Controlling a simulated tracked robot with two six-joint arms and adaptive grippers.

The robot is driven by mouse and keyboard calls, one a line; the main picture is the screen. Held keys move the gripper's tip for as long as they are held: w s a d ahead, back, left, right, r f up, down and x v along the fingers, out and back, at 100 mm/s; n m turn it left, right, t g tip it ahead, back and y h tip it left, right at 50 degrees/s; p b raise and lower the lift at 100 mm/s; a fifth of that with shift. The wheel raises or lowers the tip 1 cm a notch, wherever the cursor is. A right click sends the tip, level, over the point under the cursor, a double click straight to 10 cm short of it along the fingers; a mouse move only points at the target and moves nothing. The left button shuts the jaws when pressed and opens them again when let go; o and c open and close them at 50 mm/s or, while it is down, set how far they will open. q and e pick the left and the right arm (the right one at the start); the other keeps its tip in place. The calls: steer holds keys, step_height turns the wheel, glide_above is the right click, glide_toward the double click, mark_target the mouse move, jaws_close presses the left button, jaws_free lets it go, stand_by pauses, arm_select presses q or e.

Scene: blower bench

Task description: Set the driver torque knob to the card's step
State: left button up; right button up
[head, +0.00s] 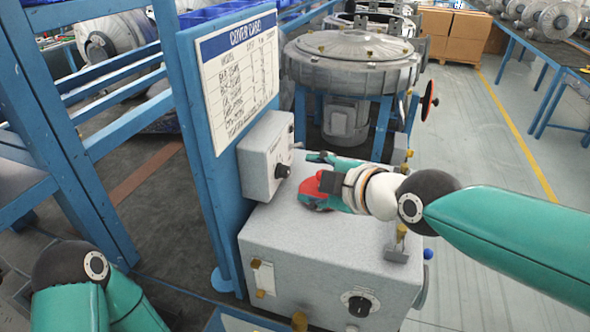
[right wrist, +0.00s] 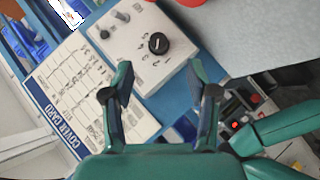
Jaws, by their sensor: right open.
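The cover card (head: 238,75) hangs on a blue post; its rows are too small to read surely. It also shows in the right wrist view (right wrist: 85,100). Right of it, a pale control box (head: 262,150) carries a black knob (head: 282,170). My left gripper is out of view.
A large round machine (head: 350,62) stands behind.

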mark_target(288, 174)
steer(key=x, duration=0.8)
steer(key=shift+w+a, duration=0.15)
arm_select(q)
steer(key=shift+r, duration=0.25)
